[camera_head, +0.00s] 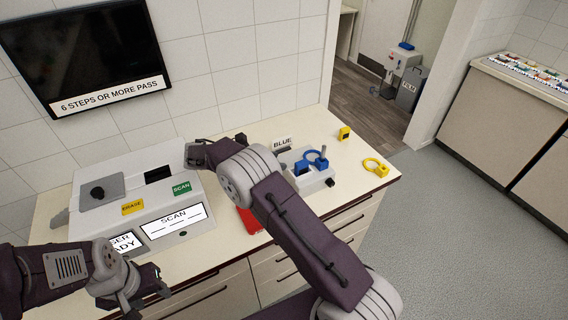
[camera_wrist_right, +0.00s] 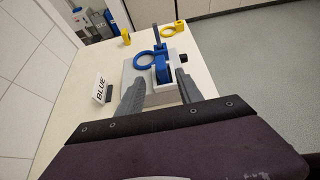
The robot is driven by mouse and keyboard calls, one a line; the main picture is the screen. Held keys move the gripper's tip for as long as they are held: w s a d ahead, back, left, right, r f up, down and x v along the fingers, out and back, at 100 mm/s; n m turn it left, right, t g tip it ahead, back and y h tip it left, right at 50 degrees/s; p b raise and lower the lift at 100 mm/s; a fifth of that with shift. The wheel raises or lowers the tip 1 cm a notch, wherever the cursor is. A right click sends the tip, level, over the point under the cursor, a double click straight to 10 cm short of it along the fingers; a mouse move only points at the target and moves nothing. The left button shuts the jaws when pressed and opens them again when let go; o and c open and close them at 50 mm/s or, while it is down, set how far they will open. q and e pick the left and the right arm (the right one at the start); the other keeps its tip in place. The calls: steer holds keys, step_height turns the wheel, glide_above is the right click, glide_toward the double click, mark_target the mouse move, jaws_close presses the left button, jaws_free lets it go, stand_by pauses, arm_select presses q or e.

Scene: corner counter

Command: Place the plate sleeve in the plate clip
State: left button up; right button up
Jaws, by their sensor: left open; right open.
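My right gripper (camera_wrist_right: 158,93) is open and empty in the right wrist view. Its fingers point at a pale grey holder block (camera_head: 316,183) carrying a blue ring (camera_head: 317,158) and a blue upright clip-like piece (camera_wrist_right: 162,70). The blue piece shows beyond and between the fingertips; I cannot tell how far off. In the head view my right arm largely hides these fingers. My left gripper (camera_head: 148,292) is open and empty at the counter's front left. I cannot make out a plate sleeve for certain. A red flat thing (camera_head: 249,221) is partly hidden behind my right arm.
The scanner (camera_head: 158,181) with SCAN and ERASE labels takes up the counter's left part. A BLUE sign (camera_head: 282,144) stands behind the holder block. A wall screen (camera_head: 85,50) hangs above.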

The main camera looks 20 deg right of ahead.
steer(key=s+a+f+m+y, duration=0.2)
steer(key=s+m+y, duration=0.4)
steer(key=s+m, duration=0.3)
steer(key=s+a+f+m+y, duration=0.2)
steer(key=s+m+y, duration=0.4)
steer(key=s+m, duration=0.4)
steer(key=s+a, duration=0.1)
steer(key=s, duration=0.4)
steer(key=shift+s+f, duration=0.35)
